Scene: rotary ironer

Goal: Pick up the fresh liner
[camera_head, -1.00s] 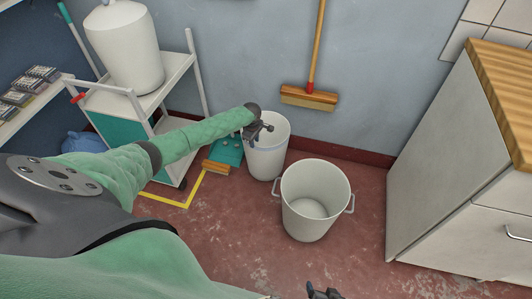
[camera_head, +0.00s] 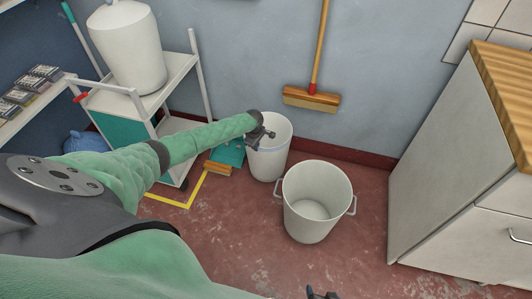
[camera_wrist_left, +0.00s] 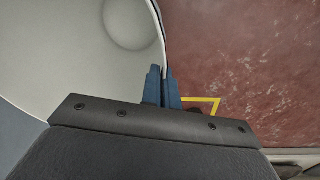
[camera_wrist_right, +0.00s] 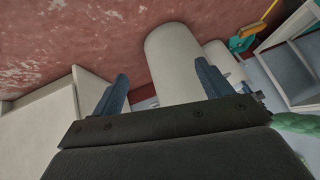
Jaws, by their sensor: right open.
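My left gripper (camera_head: 264,133) is at the left rim of the smaller white bin (camera_head: 270,162) by the wall. In the left wrist view its blue fingers (camera_wrist_left: 163,88) are close together, with the bin's rim (camera_wrist_left: 157,25) between them. My right gripper (camera_head: 322,294) barely shows at the bottom edge of the head view. In the right wrist view its fingers (camera_wrist_right: 162,88) are wide apart and empty, with the larger white bin (camera_wrist_right: 175,65) beyond them. I cannot make out a fresh liner for certain in any view.
The larger two-handled bin (camera_head: 315,225) stands open and empty on the red floor. A white cart (camera_head: 165,95) carries a large white container (camera_head: 125,45). A cabinet (camera_head: 450,165) bounds the right side; a broom (camera_head: 311,97) hangs on the wall.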

